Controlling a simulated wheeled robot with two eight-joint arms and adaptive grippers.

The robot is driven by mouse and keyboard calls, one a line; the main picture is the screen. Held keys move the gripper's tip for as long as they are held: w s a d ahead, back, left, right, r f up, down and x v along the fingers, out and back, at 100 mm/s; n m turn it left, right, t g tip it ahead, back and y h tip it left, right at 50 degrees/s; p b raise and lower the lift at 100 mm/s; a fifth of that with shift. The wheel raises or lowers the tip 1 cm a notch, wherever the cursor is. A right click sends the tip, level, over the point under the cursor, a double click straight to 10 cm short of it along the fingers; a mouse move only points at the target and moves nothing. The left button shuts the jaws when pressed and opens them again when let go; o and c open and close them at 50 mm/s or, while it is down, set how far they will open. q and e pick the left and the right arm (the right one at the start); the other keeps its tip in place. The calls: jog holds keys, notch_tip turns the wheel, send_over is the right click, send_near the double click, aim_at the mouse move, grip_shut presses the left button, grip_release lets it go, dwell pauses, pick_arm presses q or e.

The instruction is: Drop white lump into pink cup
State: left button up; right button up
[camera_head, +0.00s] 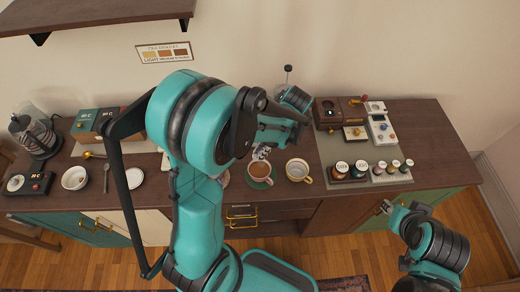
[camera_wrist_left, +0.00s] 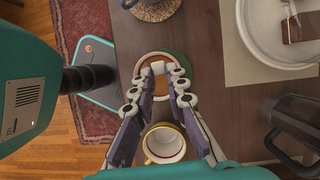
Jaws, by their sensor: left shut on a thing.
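The pink cup (camera_head: 260,171) holds brown liquid and stands on a green saucer (camera_head: 271,181) near the counter's front edge. In the left wrist view the cup (camera_wrist_left: 141,67) lies beyond my left fingertips. My left gripper (camera_head: 263,152) is over the cup's far side in the head view; its fingertips (camera_wrist_left: 170,77) are close together over the cup in the wrist view. A small pale lump (camera_wrist_left: 158,67) shows at the tips, over the liquid; it looks tan here. My right gripper (camera_head: 387,208) is low at the right, in front of the cabinet, away from the cup.
A cream cup with a gold handle (camera_head: 298,170) stands just right of the pink cup. Further right are several small jars (camera_head: 360,169) on a mat and a white device (camera_head: 380,125). A white bowl (camera_head: 75,178) and a spoon (camera_head: 106,178) are at the left.

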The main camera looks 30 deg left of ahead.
pick_arm(q)
jog(key=shift+f, duration=0.35)
jog(key=o, duration=0.8)
jog(key=shift+c, duration=0.2)
jog(key=shift+r, duration=0.1)
jog(key=v, duration=1.2)
jog(key=shift+s, duration=0.1)
